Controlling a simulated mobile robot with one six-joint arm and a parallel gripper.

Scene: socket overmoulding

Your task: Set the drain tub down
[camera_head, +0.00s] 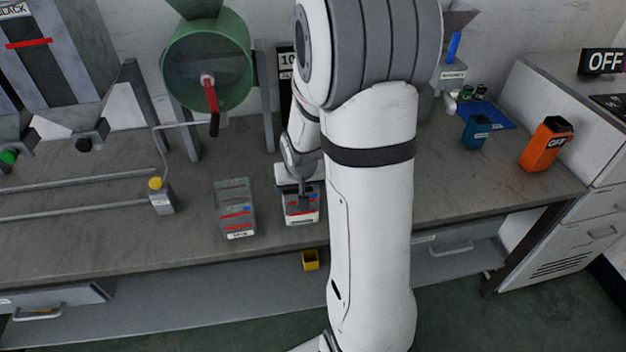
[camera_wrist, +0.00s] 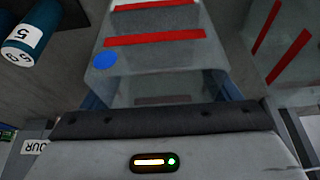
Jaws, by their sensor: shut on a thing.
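A clear tub with red bands and a blue dot (camera_wrist: 150,72) is in front of my gripper in the wrist view, and I take it as the drain tub. In the head view the tub (camera_head: 302,206) is at the bench's front, below my gripper (camera_head: 298,190). My gripper is shut on it; the fingertips are largely hidden. The tub looks upright, low over or on the bench; I cannot tell if its base touches. A white label shows on its front.
A second clear tub with red bands (camera_head: 234,206) stands close to the left. A yellow-knobbed block (camera_head: 160,194) is further left. A blue cup (camera_head: 476,132) and an orange container (camera_head: 546,146) stand at right. The bench (camera_head: 450,190) is clear right of my arm.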

